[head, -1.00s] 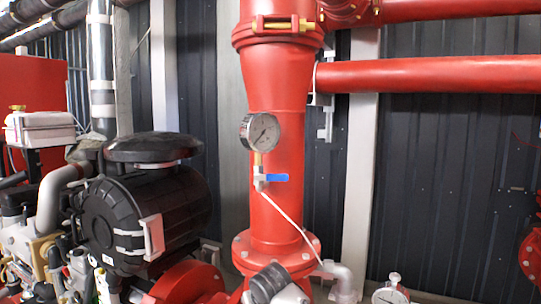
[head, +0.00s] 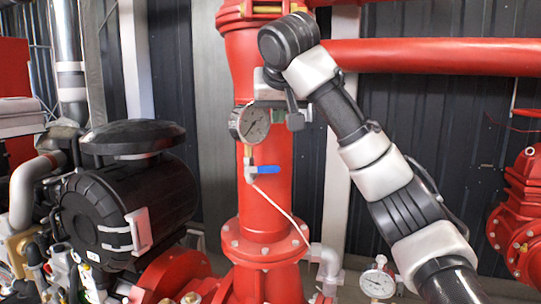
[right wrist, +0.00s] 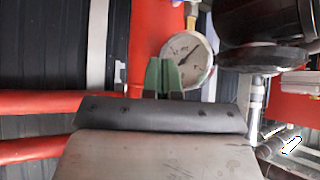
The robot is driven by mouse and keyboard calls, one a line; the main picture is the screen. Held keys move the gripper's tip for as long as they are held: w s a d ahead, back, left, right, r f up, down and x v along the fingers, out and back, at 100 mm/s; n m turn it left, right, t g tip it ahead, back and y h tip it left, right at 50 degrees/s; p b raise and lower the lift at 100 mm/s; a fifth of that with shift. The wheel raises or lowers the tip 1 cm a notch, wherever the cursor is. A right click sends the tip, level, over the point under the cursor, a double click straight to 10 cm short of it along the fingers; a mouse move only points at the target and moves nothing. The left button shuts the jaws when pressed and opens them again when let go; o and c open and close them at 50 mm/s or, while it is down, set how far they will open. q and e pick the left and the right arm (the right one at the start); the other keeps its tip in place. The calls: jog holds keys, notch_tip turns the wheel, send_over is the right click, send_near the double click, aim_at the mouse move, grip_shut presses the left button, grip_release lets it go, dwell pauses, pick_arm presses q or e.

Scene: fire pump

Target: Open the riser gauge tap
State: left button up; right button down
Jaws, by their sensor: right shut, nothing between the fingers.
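The riser gauge tap has a blue lever (head: 265,170) and a pale body (head: 250,174). It sits just below the round white pressure gauge (head: 250,123) on the red riser pipe (head: 265,205). The lever lies roughly level, pointing right. My right gripper (head: 295,118) is in front of the riser, above and right of the lever and apart from it, partly hidden by its own wrist. In the right wrist view its green fingers (right wrist: 162,75) are together and empty, beside the gauge (right wrist: 187,60) in the picture. The blue lever does not show clearly there. My left gripper is out of view.
A black air filter housing (head: 125,215) stands left of the riser. A thin white tube (head: 280,205) runs down right from the tap. A red horizontal pipe (head: 430,62) crosses at upper right. A second gauge (head: 377,283) is low at right.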

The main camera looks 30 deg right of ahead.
jog(key=shift+w+f, duration=0.1)
jog(key=p, duration=0.4)
send_over(263, 170)
jog(key=s+d, duration=0.2)
notch_tip(263, 170, down, 6)
jog(key=shift+a+f+p, duration=0.15)
jog(key=shift+f+p, duration=0.9)
jog(key=shift+f, duration=1.45)
jog(key=shift+f, duration=0.1)
